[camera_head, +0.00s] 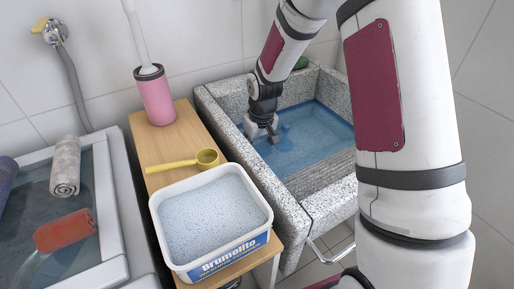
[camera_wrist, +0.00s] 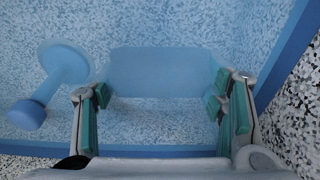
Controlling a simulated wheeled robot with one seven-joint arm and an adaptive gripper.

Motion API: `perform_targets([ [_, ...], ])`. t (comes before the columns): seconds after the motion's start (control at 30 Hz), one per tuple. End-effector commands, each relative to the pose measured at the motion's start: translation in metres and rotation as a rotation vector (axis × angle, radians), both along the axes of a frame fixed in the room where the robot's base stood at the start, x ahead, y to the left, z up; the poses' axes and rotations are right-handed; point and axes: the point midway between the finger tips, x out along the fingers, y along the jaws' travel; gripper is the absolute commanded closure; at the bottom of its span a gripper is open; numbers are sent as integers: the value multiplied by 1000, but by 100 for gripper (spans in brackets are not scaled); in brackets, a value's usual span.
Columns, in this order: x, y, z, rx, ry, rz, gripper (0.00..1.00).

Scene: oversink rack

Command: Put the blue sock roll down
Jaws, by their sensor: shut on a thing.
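My gripper (camera_head: 264,132) reaches down into the speckled stone sink (camera_head: 222,112) in the head view. In the wrist view its two green-padded fingers (camera_wrist: 160,95) are shut on the blue sock roll (camera_wrist: 160,70), which lies crosswise between them. The roll looks pale blue, and the scene around it is tinted blue. In the head view the roll is mostly hidden by the gripper, and I cannot tell whether it touches the sink floor.
A blue knobbed piece (camera_wrist: 60,75) lies left of the roll. The sink has a ribbed slope (camera_head: 322,174). Beside it, a wooden stand holds a white powder tub (camera_head: 163,222), yellow scoop (camera_head: 183,163) and pink-based brush holder (camera_head: 155,98).

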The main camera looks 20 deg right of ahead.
Motion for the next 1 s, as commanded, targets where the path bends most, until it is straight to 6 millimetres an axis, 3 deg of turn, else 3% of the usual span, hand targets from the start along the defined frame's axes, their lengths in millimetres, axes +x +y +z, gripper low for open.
perform_targets([
  [0.37,0,0,-9,0,1,0,53],
  [0.4,0,0,-9,0,1,0,34],
  [0.5,0,0,-9,0,1,0,16],
  [0.83,0,0,-8,0,1,0,16],
  [1.0,0,0,5,0,-1,0,16],
])
